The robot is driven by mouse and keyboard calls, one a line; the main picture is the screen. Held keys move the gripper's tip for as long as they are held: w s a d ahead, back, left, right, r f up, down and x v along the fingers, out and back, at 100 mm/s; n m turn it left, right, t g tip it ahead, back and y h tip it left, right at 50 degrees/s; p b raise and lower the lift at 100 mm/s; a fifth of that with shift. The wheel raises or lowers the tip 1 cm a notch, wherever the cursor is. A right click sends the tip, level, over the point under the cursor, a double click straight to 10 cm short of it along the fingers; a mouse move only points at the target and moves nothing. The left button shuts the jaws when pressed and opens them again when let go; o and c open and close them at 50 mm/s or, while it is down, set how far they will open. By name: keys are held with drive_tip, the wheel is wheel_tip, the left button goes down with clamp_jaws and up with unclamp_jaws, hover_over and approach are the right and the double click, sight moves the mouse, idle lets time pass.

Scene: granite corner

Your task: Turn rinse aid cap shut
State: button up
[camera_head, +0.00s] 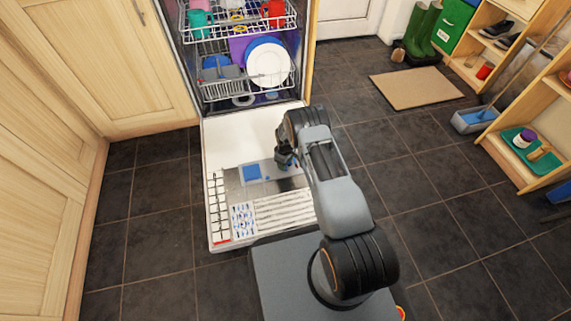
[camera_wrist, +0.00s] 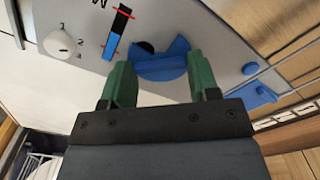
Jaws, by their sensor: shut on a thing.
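The rinse aid cap (camera_wrist: 160,64) is a blue disc with a raised bar, set in the grey dispenser panel (camera_wrist: 215,25). A dark round patch shows at its upper left edge; I cannot tell whether it is an opening or a part. My gripper (camera_wrist: 158,68) has green fingers shut on either side of the cap's bar. In the head view my gripper (camera_head: 285,161) is down at the dispenser on the open dishwasher door (camera_head: 225,137), and the cap is hidden there. A white dial (camera_wrist: 61,45) and a blue level strip with red marks (camera_wrist: 116,35) are beside the cap.
Small blue parts (camera_wrist: 260,96) lie right of the cap. A blue flap (camera_head: 252,173) is on the door's panel. Loaded racks (camera_head: 245,88) stand in the dishwasher behind. Cabinets (camera_head: 95,60) line the left; the tiled floor at right is mostly clear.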

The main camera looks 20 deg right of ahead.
drive_tip(key=m+b, duration=0.1)
drive_tip(key=m, duration=0.3)
drive_tip(key=shift+m+b, duration=0.3)
drive_tip(key=shift+m, duration=1.8)
drive_tip(key=shift+w, duration=0.1)
drive_tip(key=o, duration=0.9)
drive_tip(key=shift+r, duration=0.1)
wheel_tip(320, 180, up, 14)
drive_tip(key=p, duration=0.6)
drive_tip(key=shift+f, duration=0.2)
